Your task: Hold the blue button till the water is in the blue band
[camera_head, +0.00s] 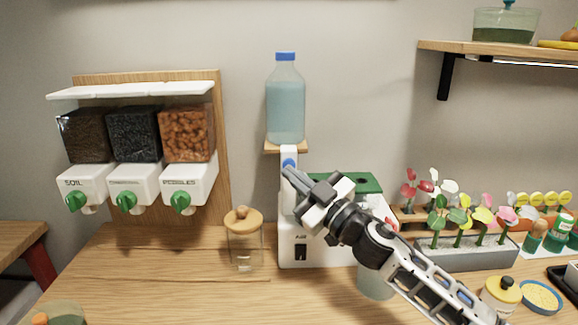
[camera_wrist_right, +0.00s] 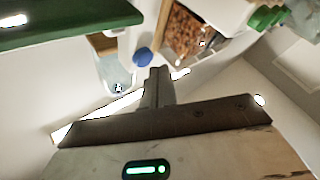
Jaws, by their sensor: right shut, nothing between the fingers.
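The blue button (camera_head: 289,163) is on the front of a white dispenser column under a water bottle (camera_head: 286,108) with a blue cap. My right gripper (camera_head: 288,171) is shut and empty, its fingertips at the button's lower edge in the head view. In the right wrist view the button (camera_wrist_right: 143,57) shows just beyond and left of the fingertips (camera_wrist_right: 160,72); I cannot tell whether they touch. A clear vessel (camera_head: 374,284) stands on the table, partly hidden by my right arm; its water level and any blue band cannot be made out. My left gripper is not in view.
A lidded glass jar (camera_head: 244,245) stands left of the white machine (camera_head: 298,256). Soil and pebble dispensers (camera_head: 135,185) hang at the left. A grey planter (camera_head: 465,256) with flowers is at the right. The table's front left is mostly clear.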

